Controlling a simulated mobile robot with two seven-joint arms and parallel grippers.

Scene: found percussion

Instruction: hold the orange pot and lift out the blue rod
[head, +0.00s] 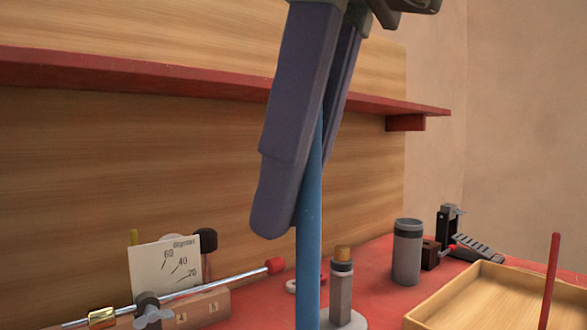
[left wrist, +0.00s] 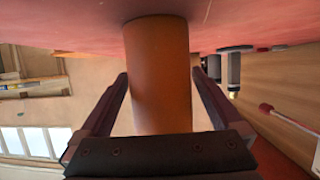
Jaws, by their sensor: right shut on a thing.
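A long blue rod (head: 309,245) stands nearly upright in the middle of the head view; its lower end is out of frame. My right gripper (head: 296,190) comes down from the top, shut on the blue rod, with its near finger covering part of it. The orange pot (left wrist: 160,75) is out of the head view but fills the middle of the left wrist view. My left gripper (left wrist: 160,85) has one finger on each side of the pot, close to its wall. Whether both fingers press on it is not clear.
A red table top (head: 258,308) holds a grey cylinder (head: 407,252), a wooden tray (head: 485,298) with a red stick (head: 550,280), and a post on a round base (head: 341,290). A metal rod with a red tip (head: 275,266) lies left. A red shelf (head: 200,82) runs behind.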

